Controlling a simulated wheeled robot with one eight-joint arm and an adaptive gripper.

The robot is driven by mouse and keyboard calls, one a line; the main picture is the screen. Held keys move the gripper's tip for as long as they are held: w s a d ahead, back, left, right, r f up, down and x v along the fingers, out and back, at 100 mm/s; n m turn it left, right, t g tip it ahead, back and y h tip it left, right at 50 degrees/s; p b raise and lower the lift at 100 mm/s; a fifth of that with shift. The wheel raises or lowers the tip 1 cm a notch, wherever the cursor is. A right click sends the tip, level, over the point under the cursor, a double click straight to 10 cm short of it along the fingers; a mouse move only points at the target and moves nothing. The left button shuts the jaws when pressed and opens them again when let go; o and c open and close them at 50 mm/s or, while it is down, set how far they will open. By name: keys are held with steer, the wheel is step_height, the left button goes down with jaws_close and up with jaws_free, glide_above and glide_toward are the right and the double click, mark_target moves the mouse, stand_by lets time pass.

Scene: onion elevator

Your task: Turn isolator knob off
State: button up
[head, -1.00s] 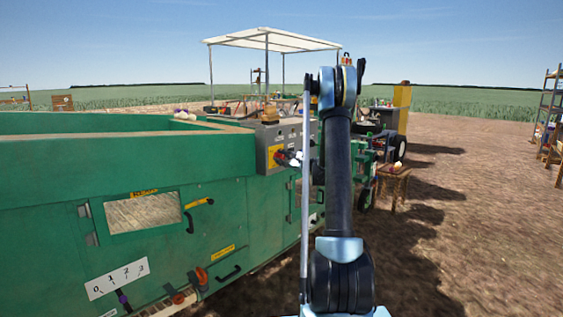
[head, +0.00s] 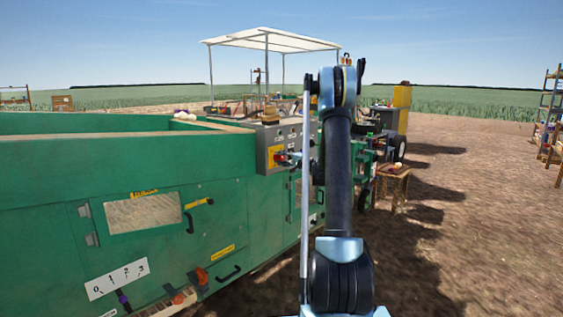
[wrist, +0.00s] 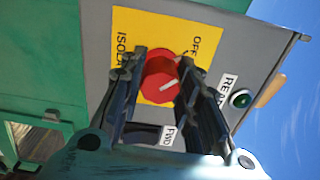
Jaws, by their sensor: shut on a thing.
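The isolator knob (wrist: 160,75) is red and round, with a white pointer line, on a yellow plate (wrist: 150,35) marked "ISOLA..." and "OFF". The pointer line slants toward the right in the wrist view. My gripper (wrist: 162,68) has one dark finger on each side of the knob and is shut on it. The fingers cover parts of the plate and its lettering. In the head view the knob (head: 281,158) is small on the yellow patch of the grey control box (head: 265,135), and my arm hides much of the gripper.
A green button (wrist: 240,99) sits right of the knob, beside a partly covered label. A "FWD" label (wrist: 167,134) lies below, between the fingers. The green machine (head: 150,180) fills the left of the head view. Open soil (head: 470,220) lies to the right.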

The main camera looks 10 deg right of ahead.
steer(key=shift+s+a+f+n, duration=0.1)
steer(key=shift+s+f+n, duration=0.05)
steer(key=shift+n, duration=0.25)
steer(key=o, duration=1.1)
steer(key=v, duration=1.2)
